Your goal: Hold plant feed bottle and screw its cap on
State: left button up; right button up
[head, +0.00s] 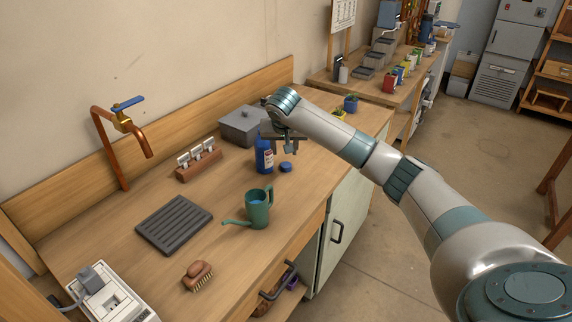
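The plant feed bottle (264,157) is blue with a pale label and stands upright on the wooden counter. A small round blue cap (285,167) lies on the counter just right of the bottle, apart from it. My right gripper (291,150) points down, above the cap and close to the bottle's upper right side. Its fingers are small here, and I cannot tell whether they are open or shut. The bottle's top is partly hidden behind my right wrist and gripper. My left gripper is not in view.
A green watering can (258,212) stands in front of the bottle. A lidded grey box (240,127) is behind it, and a wooden rack with labels (199,165) is to the left. A dark drain mat (174,224), a brush (198,274) and a copper tap (122,143) are farther left.

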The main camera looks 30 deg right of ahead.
aim_at(286, 165)
jog(key=x, duration=0.4)
jog(key=shift+p, duration=0.4)
jog(key=shift+w+d+f, duration=0.2)
jog(key=shift+w+f, duration=0.05)
jog(key=shift+f, duration=0.3)
jog(key=shift+f, duration=0.1)
jog(key=shift+w+d+f+p, duration=0.1)
jog(key=shift+f+p, duration=0.15)
jog(key=shift+p, duration=0.15)
jog(key=x, duration=0.2)
jog(key=p+x, duration=0.1)
jog(key=shift+s+f, duration=0.15)
jog(key=shift+s, duration=0.1)
jog(key=shift+w+d+f, duration=0.15)
jog(key=shift+w+f, duration=0.2)
jog(key=shift+f, duration=0.3)
jog(key=c, duration=0.8)
